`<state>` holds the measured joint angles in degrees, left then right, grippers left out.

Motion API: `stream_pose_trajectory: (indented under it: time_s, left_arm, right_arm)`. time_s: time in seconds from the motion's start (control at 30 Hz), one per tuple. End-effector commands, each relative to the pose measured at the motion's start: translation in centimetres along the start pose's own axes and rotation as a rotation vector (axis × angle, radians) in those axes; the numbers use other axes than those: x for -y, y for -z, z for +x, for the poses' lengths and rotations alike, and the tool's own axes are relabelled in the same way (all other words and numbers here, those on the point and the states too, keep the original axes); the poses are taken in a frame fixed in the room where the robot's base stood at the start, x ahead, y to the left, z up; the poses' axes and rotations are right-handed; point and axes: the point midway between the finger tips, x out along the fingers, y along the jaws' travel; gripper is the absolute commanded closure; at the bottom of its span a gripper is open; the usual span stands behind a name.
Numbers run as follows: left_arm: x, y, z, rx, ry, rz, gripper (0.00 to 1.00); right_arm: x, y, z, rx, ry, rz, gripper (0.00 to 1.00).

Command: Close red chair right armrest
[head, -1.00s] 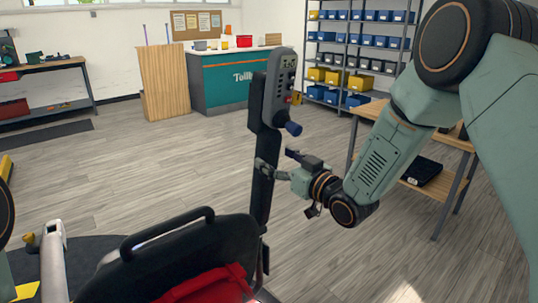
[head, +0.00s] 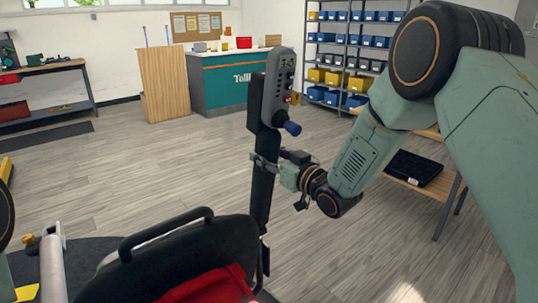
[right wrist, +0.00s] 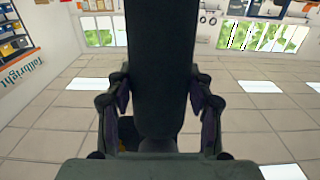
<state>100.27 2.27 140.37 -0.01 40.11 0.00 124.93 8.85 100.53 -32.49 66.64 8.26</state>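The red chair's dark backrest (head: 185,262) with a loop handle and its red seat (head: 215,287) are at the bottom of the head view. The right armrest (head: 262,205) stands upright beside it, with a grey control panel and a dark knob at its upper end. The armrest also fills the middle of the right wrist view (right wrist: 158,60). My right gripper (head: 265,163) is at the armrest below the control panel. Its fingers are spread, one on each side of the armrest; I cannot tell whether they touch it. My left gripper is not in view.
A wooden table (head: 430,186) with a black item on its lower shelf stands to the right, behind my right arm. A teal counter (head: 222,83) and a wooden cabinet (head: 167,85) stand at the back.

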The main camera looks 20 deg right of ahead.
Motion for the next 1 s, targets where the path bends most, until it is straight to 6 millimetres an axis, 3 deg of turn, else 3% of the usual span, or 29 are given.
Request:
stream_pose_trajectory:
  time_s: [0.53, 0.73, 1.0]
  left_arm:
    - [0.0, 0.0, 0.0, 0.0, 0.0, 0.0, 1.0]
    - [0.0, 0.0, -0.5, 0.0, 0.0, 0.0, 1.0]
    - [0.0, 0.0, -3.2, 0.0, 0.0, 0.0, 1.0]
  right_arm:
    - [-0.1, 0.2, 0.1, -0.005, -0.002, 0.0, 1.0]
    - [-0.1, 0.5, 0.7, 0.011, 0.0, -0.002, 1.0]
    - [0.0, 1.1, 4.6, 0.143, 0.003, -0.003, 1.0]
